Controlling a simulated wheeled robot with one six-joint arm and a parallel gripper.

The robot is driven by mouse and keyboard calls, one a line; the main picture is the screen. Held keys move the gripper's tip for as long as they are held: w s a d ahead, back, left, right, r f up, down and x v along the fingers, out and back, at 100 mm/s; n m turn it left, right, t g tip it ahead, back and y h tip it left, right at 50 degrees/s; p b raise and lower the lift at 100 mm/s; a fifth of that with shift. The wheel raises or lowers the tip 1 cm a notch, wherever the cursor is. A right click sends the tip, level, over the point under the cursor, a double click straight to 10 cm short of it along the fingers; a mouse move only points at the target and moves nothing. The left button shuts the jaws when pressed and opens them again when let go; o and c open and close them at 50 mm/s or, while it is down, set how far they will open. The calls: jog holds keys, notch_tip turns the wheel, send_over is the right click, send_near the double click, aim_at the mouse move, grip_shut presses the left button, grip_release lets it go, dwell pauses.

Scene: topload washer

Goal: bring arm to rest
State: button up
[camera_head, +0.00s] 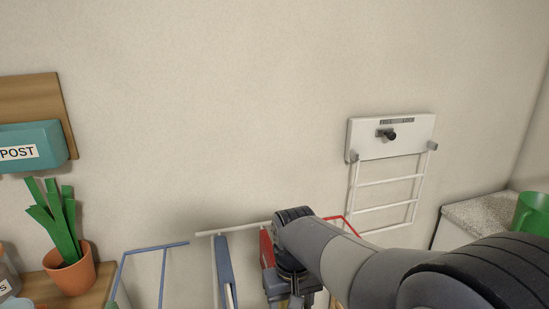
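My arm (345,255) reaches in from the lower right corner toward the lower middle of the head view. It bends down at the wrist, in front of the folded racks. My gripper (292,299) points down at the bottom edge, and its fingertips are cut off or hidden. I cannot tell whether it is open or shut, or whether it holds anything.
Blue (225,270), red (266,247) and white (232,229) frames stand close around the gripper. A wall-mounted white rack (390,139) hangs at right. A potted plant (69,273) stands left; a green mug (532,212) sits on the speckled counter (480,211).

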notch_tip(320, 180, up, 15)
jog(key=p, duration=1.1)
jog(key=s+a, duration=0.1)
jog(key=a, duration=0.4)
jog(key=shift+s+a+f, duration=0.15)
jog(key=shift+s+a, duration=0.2)
jog(key=shift+a, duration=0.05)
